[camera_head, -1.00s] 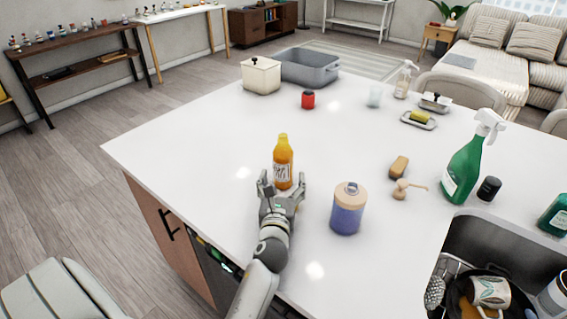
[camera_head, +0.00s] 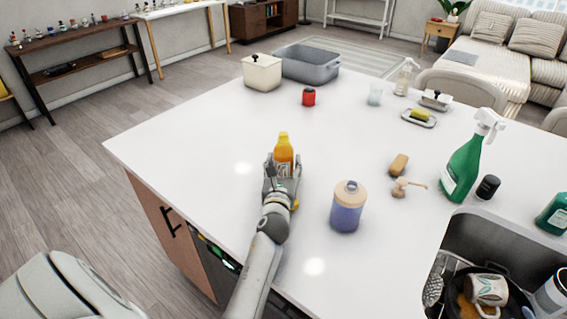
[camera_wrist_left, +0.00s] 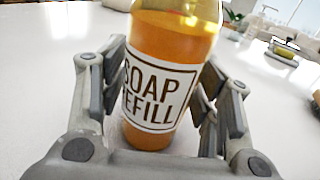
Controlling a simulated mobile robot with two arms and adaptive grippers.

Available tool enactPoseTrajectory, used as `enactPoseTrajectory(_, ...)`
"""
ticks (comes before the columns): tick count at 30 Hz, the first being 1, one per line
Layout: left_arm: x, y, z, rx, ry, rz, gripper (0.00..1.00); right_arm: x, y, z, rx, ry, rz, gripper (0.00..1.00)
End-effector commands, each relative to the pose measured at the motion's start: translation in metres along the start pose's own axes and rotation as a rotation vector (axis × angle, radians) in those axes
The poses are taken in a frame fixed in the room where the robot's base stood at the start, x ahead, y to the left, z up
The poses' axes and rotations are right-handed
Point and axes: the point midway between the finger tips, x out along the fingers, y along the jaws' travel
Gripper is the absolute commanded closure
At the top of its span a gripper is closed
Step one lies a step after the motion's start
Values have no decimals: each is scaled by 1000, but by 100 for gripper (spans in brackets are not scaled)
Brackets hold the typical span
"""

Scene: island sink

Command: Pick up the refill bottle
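The refill bottle (camera_head: 284,147) is an orange soap bottle with a yellow cap. My left gripper (camera_head: 283,163) is open around the bottle's lower part, one finger on each side. In the left wrist view its fingers (camera_wrist_left: 163,62) are close to the bottle's sides; I cannot tell whether they touch it. My right gripper is out of view.
A blue jar with a beige lid (camera_head: 347,207) stands right of my left arm. The counter left of the bottle is clear.

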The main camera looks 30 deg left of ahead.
Motion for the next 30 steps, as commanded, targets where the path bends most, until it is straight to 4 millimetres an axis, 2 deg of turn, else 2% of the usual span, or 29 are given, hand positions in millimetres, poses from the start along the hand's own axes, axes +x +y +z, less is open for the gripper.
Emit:
enactPoseTrajectory(1,0,0,0,0,0,0,54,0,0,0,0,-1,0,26)
enactPoseTrajectory(7,0,0,0,0,0,0,78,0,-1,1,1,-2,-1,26)
enactPoseTrajectory(20,0,0,4,0,-3,-1,78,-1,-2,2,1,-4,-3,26)
enactPoseTrajectory(30,0,0,22,1,-4,-1,78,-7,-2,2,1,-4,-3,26)
